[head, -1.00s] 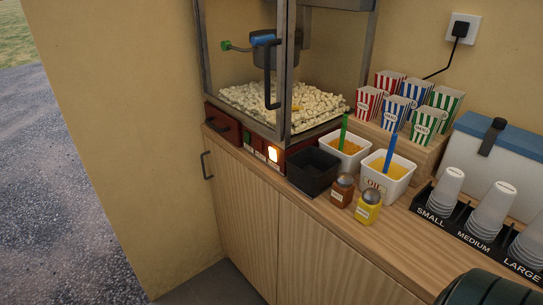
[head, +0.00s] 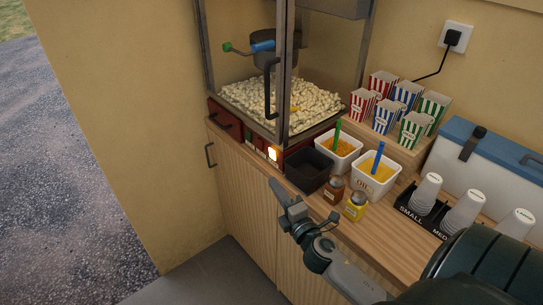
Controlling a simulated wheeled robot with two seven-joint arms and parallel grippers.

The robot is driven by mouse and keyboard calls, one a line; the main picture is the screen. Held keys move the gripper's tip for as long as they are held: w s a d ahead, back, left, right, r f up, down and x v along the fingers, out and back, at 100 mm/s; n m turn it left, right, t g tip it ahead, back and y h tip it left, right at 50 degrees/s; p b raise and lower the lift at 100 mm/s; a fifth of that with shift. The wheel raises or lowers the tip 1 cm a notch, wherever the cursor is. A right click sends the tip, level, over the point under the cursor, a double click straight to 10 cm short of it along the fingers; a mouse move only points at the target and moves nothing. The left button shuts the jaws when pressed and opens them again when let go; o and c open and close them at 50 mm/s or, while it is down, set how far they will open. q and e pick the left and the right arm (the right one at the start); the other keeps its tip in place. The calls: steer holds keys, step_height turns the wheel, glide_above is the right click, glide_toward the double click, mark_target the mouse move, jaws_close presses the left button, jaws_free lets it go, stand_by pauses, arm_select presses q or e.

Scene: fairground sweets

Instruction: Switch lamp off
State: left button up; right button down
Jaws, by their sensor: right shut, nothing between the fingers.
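The popcorn machine (head: 284,148) stands at the back left of the counter, with glass sides, a dark red base and popcorn inside. On the front of its base a small square lamp switch (head: 272,154) glows bright orange-white. Darker switches sit to its left on the same panel. My right gripper (head: 275,186) is shut and empty, in front of the counter edge. It is below the lit switch in the picture and apart from it. My left gripper is not in view.
A black bin (head: 308,170) stands just right of the lit switch. Two white tubs (head: 376,187), a brown shaker (head: 334,190) and a yellow shaker (head: 355,207) stand near the counter's front edge. Striped popcorn boxes, cups (head: 464,210) and a blue-lidded cooler (head: 492,150) are further right.

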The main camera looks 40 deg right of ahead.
mark_target(273, 159)
steer(key=shift+w, duration=0.15)
steer(key=w+d, duration=0.2)
steer(key=w, duration=0.1)
steer(key=w+d, duration=0.1)
steer(key=w, duration=0.2)
steer(key=w+d, duration=0.2)
steer(key=w, duration=0.2)
steer(key=shift+d+r, duration=0.3)
steer(key=shift+d, duration=0.05)
stand_by(0.4)
steer(key=shift+d+r, duration=0.15)
steer(key=shift+d, duration=0.1)
